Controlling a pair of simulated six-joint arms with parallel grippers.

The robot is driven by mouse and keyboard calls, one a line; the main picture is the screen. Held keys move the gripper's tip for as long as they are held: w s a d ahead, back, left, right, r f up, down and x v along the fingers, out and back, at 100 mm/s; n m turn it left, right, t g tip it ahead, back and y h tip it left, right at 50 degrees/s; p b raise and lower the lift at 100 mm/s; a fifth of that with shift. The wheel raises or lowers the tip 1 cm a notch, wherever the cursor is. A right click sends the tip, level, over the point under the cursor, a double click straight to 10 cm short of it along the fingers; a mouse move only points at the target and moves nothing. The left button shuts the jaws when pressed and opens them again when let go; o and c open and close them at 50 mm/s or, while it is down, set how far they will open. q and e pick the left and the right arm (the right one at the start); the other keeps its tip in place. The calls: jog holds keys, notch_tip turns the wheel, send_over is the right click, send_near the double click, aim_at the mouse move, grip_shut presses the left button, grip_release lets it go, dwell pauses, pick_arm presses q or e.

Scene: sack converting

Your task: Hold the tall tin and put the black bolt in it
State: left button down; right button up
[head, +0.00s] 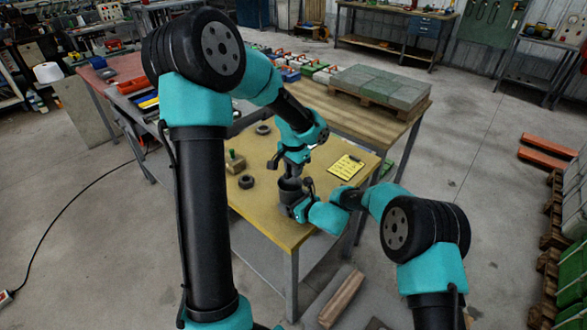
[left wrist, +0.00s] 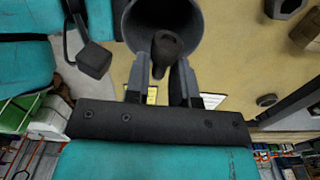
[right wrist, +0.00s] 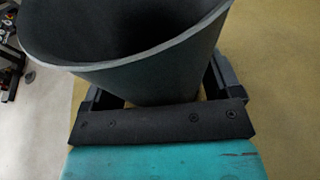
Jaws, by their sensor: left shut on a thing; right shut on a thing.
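The tall tin (head: 289,187) is a dark grey open cylinder standing near the front of the yellow table. My right gripper (head: 303,203) is shut on the tin from the side; the tin fills the space between its fingers in the right wrist view (right wrist: 150,82). My left gripper (left wrist: 160,82) is shut on the black bolt (left wrist: 166,50), above the tin in the head view. In the left wrist view the bolt's dark rounded end overlaps the tin's open mouth; I cannot tell how deep it reaches. The bolt is hard to make out in the head view.
On the yellow table (head: 290,235) are dark ring-like parts (head: 247,182) and a block with a green knob (head: 235,160) to the left. A yellow clipboard (head: 347,166) lies to the right. A pallet of grey blocks (head: 380,88) stands behind.

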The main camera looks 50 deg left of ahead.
pick_arm(q)
jog(key=shift+f, duration=1.4)
dwell(0.4)
jog(key=c, duration=1.2)
grip_release()
jog(key=o, duration=0.6)
jog(key=shift+c, duration=0.2)
notch_tip(320, 180, up, 12)
pick_arm(e)
jog(key=o, duration=0.5)
jog(key=shift+o, duration=0.2)
jog(key=shift+d, duration=0.15)
